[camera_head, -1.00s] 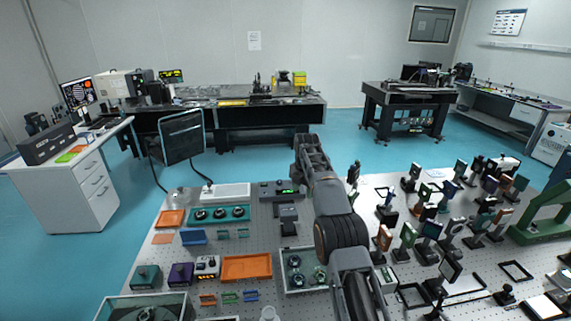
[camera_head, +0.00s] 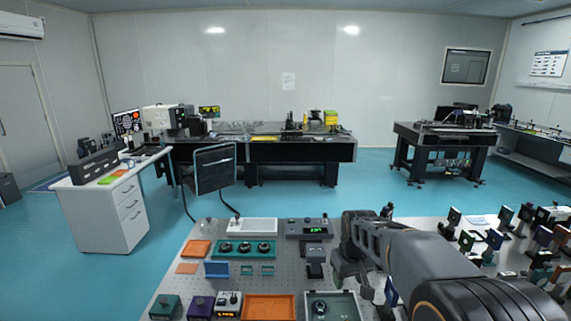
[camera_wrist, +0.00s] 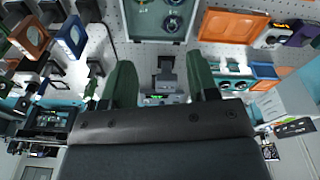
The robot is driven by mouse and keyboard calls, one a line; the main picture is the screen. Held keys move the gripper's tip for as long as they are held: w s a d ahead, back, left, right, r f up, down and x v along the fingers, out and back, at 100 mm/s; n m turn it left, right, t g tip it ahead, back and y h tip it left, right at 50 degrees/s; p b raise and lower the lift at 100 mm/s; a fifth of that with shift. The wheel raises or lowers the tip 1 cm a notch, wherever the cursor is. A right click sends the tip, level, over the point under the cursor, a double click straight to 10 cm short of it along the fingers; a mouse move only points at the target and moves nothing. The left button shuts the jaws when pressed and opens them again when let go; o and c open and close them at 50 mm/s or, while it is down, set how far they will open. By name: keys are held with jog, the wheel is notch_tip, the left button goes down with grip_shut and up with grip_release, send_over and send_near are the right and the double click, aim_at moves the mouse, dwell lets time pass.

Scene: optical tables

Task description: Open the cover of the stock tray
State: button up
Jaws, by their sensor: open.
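A shallow grey-green tray (camera_head: 357,300) with round optics in it lies at the bottom edge of the head view, partly cut off. It also shows at the top of the wrist view (camera_wrist: 155,41). It may be the stock tray; I cannot tell whether a cover lies over it. My gripper (camera_wrist: 159,60) is open and empty in the wrist view. Its two dark green fingers are apart, pointing towards the perforated table, with the tray beyond the fingertips.
An orange tray (camera_head: 268,308) lies just left of the grey-green tray. A teal panel with black knobs (camera_head: 245,249) and a box with a green display (camera_head: 307,229) stand behind. Many mounted optics (camera_head: 497,238) crowd the right. Bare perforated tabletop (camera_head: 286,272) shows between the items.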

jog(key=shift+s+r+m+t+b, duration=1.05)
jog(key=shift+s+m+t, duration=0.55)
jog(key=shift+s, duration=7.75)
jog(key=w+f+m+g+b, duration=0.2)
jog(key=w+f+g+b, duration=0.1)
jog(key=w+f+b, duration=0.75)
jog(key=w+f+m+g, duration=0.2)
jog(key=w+m, duration=0.4)
jog(key=w, duration=0.4)
jog(key=shift+m, duration=0.3)
jog(key=f, duration=1.3)
jog(key=shift+s, duration=0.2)
grip_shut()
